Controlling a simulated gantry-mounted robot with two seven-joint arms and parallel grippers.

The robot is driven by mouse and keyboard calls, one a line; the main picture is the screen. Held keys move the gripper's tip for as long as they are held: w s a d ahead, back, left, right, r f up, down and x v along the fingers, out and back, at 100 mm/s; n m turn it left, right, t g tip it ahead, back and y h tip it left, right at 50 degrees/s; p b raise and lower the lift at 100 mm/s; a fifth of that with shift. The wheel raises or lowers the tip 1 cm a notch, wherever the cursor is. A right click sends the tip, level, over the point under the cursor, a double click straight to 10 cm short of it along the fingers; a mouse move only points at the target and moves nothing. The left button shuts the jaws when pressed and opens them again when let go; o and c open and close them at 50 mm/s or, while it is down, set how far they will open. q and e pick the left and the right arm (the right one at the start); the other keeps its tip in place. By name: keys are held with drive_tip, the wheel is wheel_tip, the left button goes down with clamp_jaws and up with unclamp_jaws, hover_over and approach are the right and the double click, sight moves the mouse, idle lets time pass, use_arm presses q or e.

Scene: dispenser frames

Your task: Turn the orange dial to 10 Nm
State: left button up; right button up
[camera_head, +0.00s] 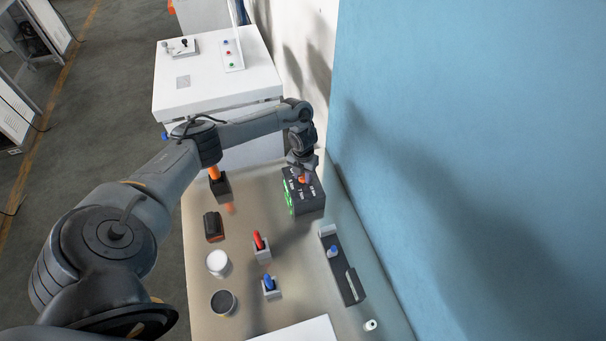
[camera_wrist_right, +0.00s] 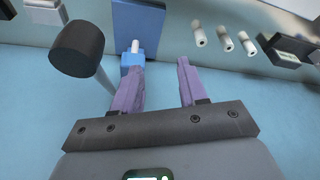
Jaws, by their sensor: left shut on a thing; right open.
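The orange dial (camera_head: 301,180) sits on the top face of a black box (camera_head: 309,207) at the far end of the table, below my left gripper. The box has white markings around the dial and green on its left side; the markings are too small to read. My left gripper (camera_head: 304,175) reaches down from above and is shut on the dial, partly hiding it. Which mark the dial points to cannot be told. My right gripper (camera_wrist_right: 159,72) shows only in the right wrist view, with its purple fingers apart and nothing between them.
On the table (camera_head: 195,290) stand an orange-handled tool (camera_head: 215,175), red (camera_head: 258,240) and blue (camera_head: 268,283) handled tools in holders, round containers (camera_head: 217,262) and a dark rail (camera_head: 343,268). A blue wall closes the right side. A dark cylinder (camera_wrist_right: 77,48) is near the right gripper.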

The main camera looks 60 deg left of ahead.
use_arm(q)
drive_tip(key=n+p, duration=0.2)
drive_tip(key=n, duration=0.3)
drive_tip(key=shift+r, duration=0.15)
drive_tip(key=n+p, duration=0.3)
drive_tip(key=n, duration=0.3)
drive_tip(key=shift+n, duration=0.4)
drive_tip(key=n+p, duration=0.2)
drive_tip(key=n, duration=0.1)
drive_tip(key=shift+n, duration=0.3)
drive_tip(key=n+p, duration=0.2)
drive_tip(key=n, duration=0.1)
drive_tip(key=shift+n, duration=0.4)
drive_tip(key=n+p, duration=0.1)
drive_tip(key=n, duration=0.2)
drive_tip(key=shift+p, duration=0.35)
drive_tip(key=shift+n, duration=0.8)
